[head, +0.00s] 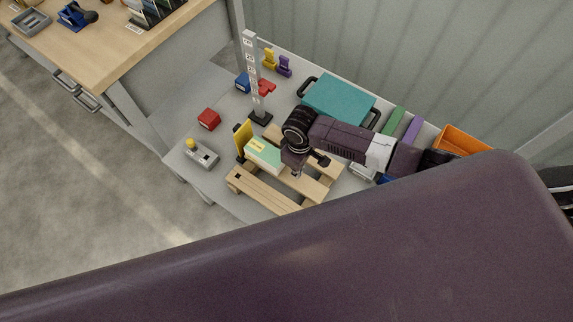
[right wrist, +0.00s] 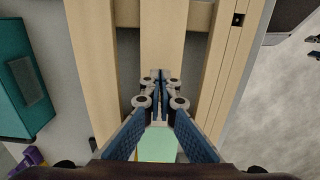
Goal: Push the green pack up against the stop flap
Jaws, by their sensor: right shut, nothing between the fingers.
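The green pack (head: 263,155), pale green on top with white sides, lies on a wooden pallet (head: 262,191). The yellow stop flap (head: 243,139) stands upright at the pack's left end. The two look very close, but I cannot tell whether they touch. My right gripper (head: 296,171) is shut and empty just right of the pack, pointing down over the pallet. In the right wrist view its fingertips (right wrist: 160,82) meet above the slats, and part of the green pack (right wrist: 158,147) shows between the finger bases. My left gripper is not in view.
A marked grey post (head: 252,75) stands behind the flap. A red block (head: 208,119) and a control box with a yellow knob (head: 200,153) sit left. A teal case (head: 338,101) lies behind my right arm, and an orange bin (head: 463,142) is far right.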

